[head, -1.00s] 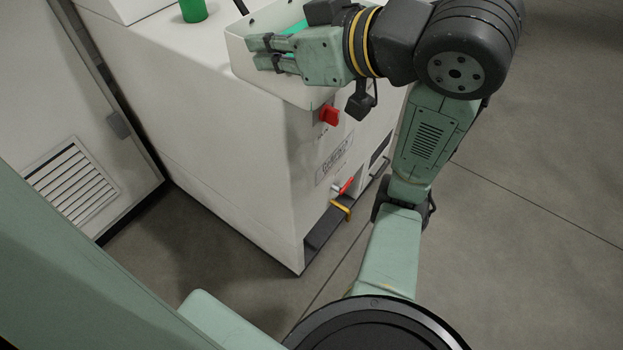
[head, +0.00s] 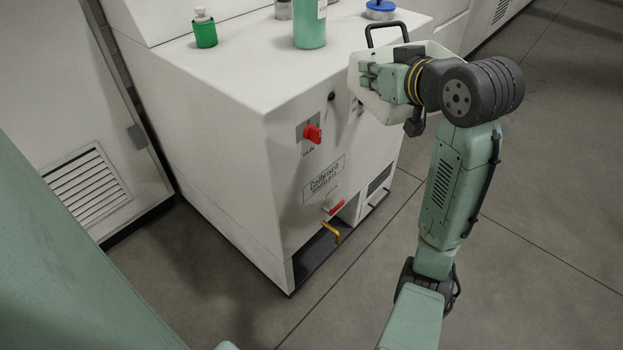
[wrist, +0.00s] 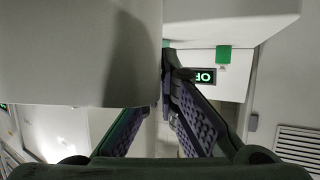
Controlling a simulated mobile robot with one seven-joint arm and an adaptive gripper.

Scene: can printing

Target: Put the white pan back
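The white pan (head: 375,106) is at the machine's right front corner in the head view, with its black handle (head: 385,30) up at the back. My gripper (head: 368,78) is at the pan, its fingers pointing left. In the wrist view, a large pale surface of the pan (wrist: 80,55) fills the upper left. The fingertips (wrist: 166,85) there come together at its edge, so my gripper looks shut on the pan's wall. The exact contact is partly hidden, and the pan's inside is mostly hidden by my arm.
The white machine (head: 200,100) carries a green cup (head: 205,33), a teal bottle (head: 310,25) and a blue-lidded jar (head: 380,10) on top. A red switch (head: 312,134) and yellow lever (head: 331,232) stick out of its front. Floor at right is clear.

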